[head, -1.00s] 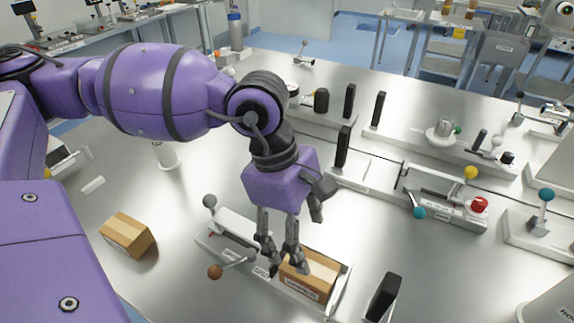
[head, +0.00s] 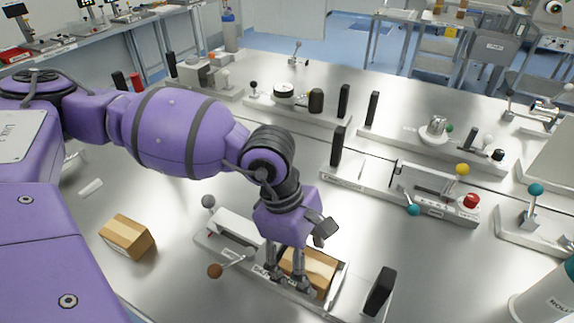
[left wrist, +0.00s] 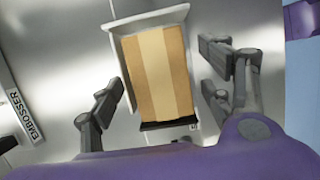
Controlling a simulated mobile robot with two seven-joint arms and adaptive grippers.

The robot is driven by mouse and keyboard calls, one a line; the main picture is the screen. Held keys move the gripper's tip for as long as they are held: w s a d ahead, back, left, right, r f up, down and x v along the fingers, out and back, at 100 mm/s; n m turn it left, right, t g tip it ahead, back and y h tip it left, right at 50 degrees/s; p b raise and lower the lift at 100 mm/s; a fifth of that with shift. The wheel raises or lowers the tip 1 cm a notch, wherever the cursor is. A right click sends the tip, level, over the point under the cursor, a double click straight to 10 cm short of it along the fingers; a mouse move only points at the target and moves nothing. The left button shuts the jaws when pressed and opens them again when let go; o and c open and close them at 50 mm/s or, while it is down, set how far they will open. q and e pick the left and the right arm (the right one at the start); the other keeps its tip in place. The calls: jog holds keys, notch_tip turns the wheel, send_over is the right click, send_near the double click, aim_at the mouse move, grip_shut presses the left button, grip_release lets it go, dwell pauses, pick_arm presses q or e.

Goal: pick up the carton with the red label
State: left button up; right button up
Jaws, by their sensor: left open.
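In the left wrist view the carton (left wrist: 158,72), with a paler tape strip, lies between the spread fingers of the gripper (left wrist: 164,97), with a gap on both sides. A second brown carton (head: 127,236) stands on the bench to the left; I cannot make out its label colour. My right gripper is not in view.
A black upright block (head: 380,291) stands just right of the carton. A brown ball knob (head: 215,271) and a grey ball knob (head: 208,201) stick up on the left. More fixtures with levers line the bench behind. The bench between the two cartons is partly clear.

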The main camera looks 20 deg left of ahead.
pick_arm(q)
jog(key=shift+f, duration=0.25)
dwell(0.3)
jog(key=c, duration=1.3)
